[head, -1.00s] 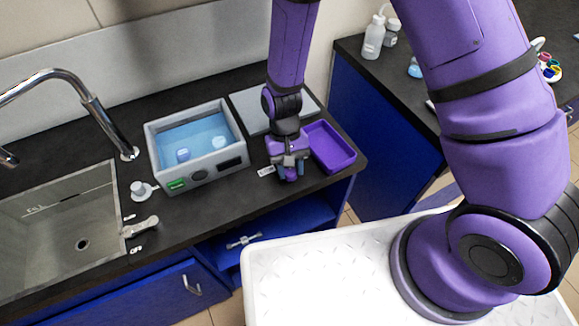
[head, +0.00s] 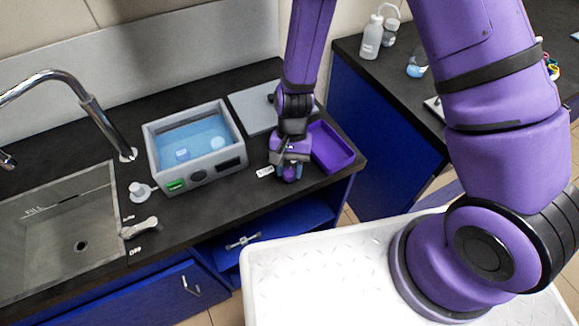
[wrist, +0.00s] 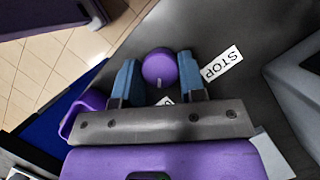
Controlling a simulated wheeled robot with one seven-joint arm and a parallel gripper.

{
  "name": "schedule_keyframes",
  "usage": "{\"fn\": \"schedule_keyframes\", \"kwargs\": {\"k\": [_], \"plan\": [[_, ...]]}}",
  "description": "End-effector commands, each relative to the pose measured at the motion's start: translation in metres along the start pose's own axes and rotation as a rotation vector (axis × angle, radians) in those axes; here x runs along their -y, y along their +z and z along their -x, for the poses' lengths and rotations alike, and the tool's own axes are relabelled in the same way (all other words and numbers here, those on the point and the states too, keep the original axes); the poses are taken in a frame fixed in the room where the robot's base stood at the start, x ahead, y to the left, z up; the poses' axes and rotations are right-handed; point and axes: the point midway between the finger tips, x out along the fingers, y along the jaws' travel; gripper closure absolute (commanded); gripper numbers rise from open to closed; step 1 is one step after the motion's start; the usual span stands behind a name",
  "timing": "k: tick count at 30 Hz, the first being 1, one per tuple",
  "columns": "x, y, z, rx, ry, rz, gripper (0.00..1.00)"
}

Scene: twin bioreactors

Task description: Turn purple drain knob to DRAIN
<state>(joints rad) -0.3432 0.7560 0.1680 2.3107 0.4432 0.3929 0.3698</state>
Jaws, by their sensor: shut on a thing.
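The purple drain knob (wrist: 160,68) is a round knob at the counter's front edge, between the two blue fingers of my gripper (wrist: 159,80) in the wrist view. The fingers are shut on it. In the head view the knob (head: 289,173) shows small and low under my gripper (head: 290,170). A white label reading STOP (wrist: 221,64) lies to the right of the knob in the wrist view. It also shows left of the gripper in the head view (head: 265,172). A second label (wrist: 165,101) is mostly hidden behind the gripper, so its word cannot be read.
A purple tray (head: 350,163) stands close right of my gripper. A grey water bath (head: 199,176) stands to its left, and a flat grey plate (head: 246,98) lies behind. A sink (head: 55,245) with a faucet is at far left. The floor is open beyond the counter edge.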

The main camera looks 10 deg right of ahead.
Motion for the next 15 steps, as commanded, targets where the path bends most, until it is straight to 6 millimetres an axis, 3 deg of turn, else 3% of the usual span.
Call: {"fn": "schedule_keyframes", "kwargs": {"k": [6,7,9,10,15], "plan": [[0.0001,-0.0003,0.0002,-0.001,0.000,-0.001,0.86],[0.0001,-0.0003,0.0002,-0.001,0.000,-0.001,0.58],[0.0001,-0.0003,0.0001,-0.001,0.000,-0.001,0.42],[0.0001,-0.0003,0.0001,-0.001,0.000,-0.001,0.37],[0.0000,-0.0001,0.0000,0.000,0.000,0.000,0.37]]}}
